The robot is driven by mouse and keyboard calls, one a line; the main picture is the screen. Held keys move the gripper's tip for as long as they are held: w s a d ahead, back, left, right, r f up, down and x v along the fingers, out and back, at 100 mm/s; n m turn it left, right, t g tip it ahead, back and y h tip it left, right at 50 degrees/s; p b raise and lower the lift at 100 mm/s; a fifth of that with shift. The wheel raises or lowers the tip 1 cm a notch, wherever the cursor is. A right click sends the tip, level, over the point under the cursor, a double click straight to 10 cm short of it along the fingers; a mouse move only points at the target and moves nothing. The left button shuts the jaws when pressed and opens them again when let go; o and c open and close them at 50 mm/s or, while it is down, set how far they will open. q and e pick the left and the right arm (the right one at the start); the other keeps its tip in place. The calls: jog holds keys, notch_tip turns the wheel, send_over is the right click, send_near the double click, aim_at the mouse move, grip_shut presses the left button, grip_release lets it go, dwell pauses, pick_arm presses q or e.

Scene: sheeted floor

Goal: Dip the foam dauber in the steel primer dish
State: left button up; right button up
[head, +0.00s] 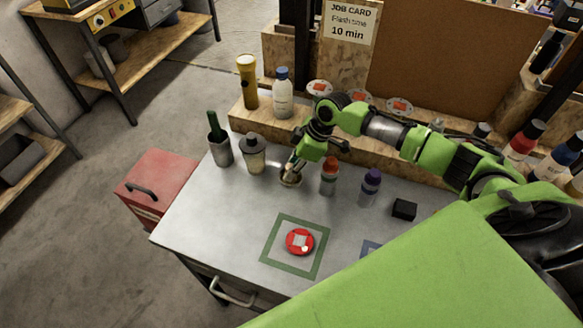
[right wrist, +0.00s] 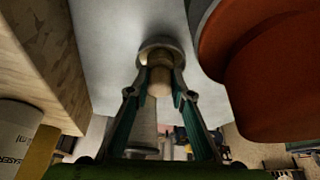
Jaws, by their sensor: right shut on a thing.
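The steel primer dish (head: 291,181) is a small round metal dish on the grey table top, toward the back. My right gripper (head: 296,160) is just above it, pointing down. In the right wrist view the gripper (right wrist: 159,95) is shut on the foam dauber (right wrist: 159,82), a pale, short cylinder between its fingers. The dauber's far end lines up with the inside of the dish (right wrist: 145,48). I cannot tell whether its foam touches what is in the dish, and the foam end is mostly hidden. My left gripper is not in view.
An orange-capped bottle (head: 329,176) stands close right of the dish, with a purple-capped bottle (head: 370,186) beyond. A lidded cup (head: 254,155) and a dark holder (head: 220,150) stand left. A red disc (head: 300,242) lies inside a green square. The front-left table is clear.

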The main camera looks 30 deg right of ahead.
jog(key=shift+s, duration=0.1)
notch_tip(320, 180, up, 7)
jog(key=p, duration=0.7)
dwell(0.4)
dwell(0.3)
